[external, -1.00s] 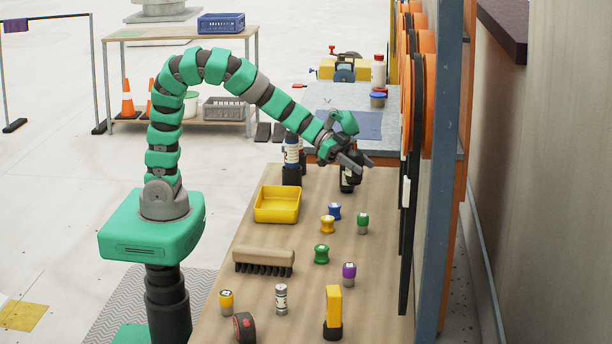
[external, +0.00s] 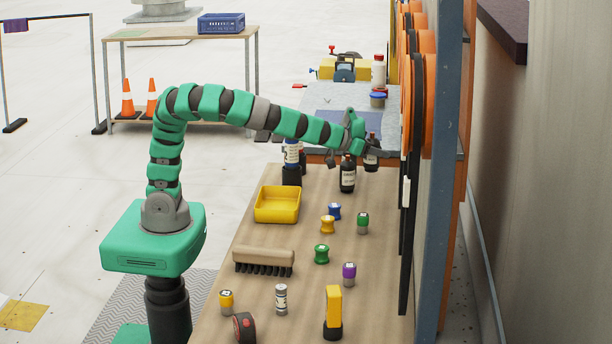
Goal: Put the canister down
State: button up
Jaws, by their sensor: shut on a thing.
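My gripper (external: 377,149) is at the far right end of the wooden bench (external: 215,315), near the upright panel. It is shut on a dark canister (external: 371,161) with a pale label, which looks like a small bottle. The canister is upright; its top is partly hidden by my gripper. I cannot tell whether its base touches the bench. A similar dark bottle (external: 348,177) with a white label stands on the bench just left and in front of it, apart from my gripper.
A blue and white can (external: 292,152) in a black holder stands to the left. A yellow tray (external: 277,205), a brush (external: 264,258) and several small coloured pots are nearer. The panel with orange discs (external: 427,95) bounds the right. Bare bench lies around the yellow tray.

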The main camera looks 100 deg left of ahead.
jog(key=shift+s+d+r+n+g+y+b, duration=0.1)
jog(key=shift+s+n+g+y+b, duration=0.1)
jog(key=shift+n+g+y+b, duration=0.3)
jog(key=shift+s+d+r+n+g+y+b, duration=0.1)
jog(key=shift+s+n+g+y, duration=0.15)
jog(key=shift+n+y, duration=0.4)
jog(key=shift+s+d+r+n+g+y+b, duration=0.1)
jog(key=shift+s+d+n+g+y+b, duration=0.2)
jog(key=shift+s+n+g+y, duration=0.35)
jog(key=s+d+n+g+y+b, duration=0.2)
jog(key=s+d+n+g+y, duration=0.15)
jog(key=s+n, duration=0.2)
jog(key=shift+m+g+h, duration=0.25)
jog(key=shift+m+g, duration=0.2)
jog(key=f+b, duration=0.1)
jog(key=f, duration=0.4)
jog(key=f+b, duration=0.2)
jog(key=f, duration=0.3)
jog(key=shift+s+d+f, duration=0.1)
jog(key=shift+s+f, duration=0.05)
jog(key=shift+s, duration=0.05)
jog(key=o, duration=1.2)
jog(key=shift+c, duration=0.2)
